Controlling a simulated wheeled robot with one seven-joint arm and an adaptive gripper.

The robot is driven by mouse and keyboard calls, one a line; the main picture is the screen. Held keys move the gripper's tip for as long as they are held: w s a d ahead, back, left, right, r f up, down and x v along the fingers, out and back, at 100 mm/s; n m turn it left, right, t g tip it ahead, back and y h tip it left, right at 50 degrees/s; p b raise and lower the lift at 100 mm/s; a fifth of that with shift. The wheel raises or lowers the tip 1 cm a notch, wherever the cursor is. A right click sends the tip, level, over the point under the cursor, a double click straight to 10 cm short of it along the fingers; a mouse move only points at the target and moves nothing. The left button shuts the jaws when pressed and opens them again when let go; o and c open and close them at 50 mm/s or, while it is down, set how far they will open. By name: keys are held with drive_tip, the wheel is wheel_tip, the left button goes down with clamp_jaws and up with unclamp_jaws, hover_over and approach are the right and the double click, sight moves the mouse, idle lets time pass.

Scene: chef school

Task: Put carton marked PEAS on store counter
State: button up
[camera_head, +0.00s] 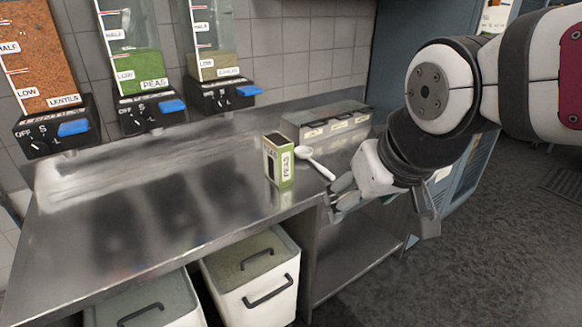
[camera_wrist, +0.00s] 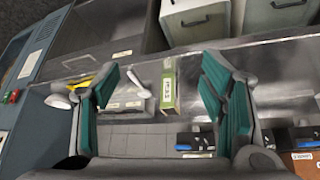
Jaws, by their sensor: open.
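The carton marked PEAS (camera_head: 285,168), green and cream, stands upright on the steel counter (camera_head: 190,215) near its front edge. In the wrist view the carton (camera_wrist: 170,85) lies between and beyond the two green-padded fingers of my gripper (camera_wrist: 166,90), which are apart and empty. In the head view my gripper (camera_head: 385,200) hangs at the counter's right front corner, to the right of the carton and not touching it.
A white spoon (camera_head: 315,162) lies just right of the carton. A labelled low box (camera_head: 325,122) stands behind it. Dispensers of lentils (camera_head: 38,60), peas (camera_head: 137,72) and another grain line the wall. Lidded bins (camera_head: 250,275) stand below. The counter's left part is clear.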

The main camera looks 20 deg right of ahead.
drive_tip(key=s+a+g, duration=0.1)
drive_tip(key=s+a, duration=0.1)
drive_tip(key=s, duration=0.6)
drive_tip(key=shift+s+f+g+y, duration=0.2)
drive_tip(key=shift+f+g+y, duration=0.1)
drive_tip(key=shift+g, duration=0.1)
idle(0.5)
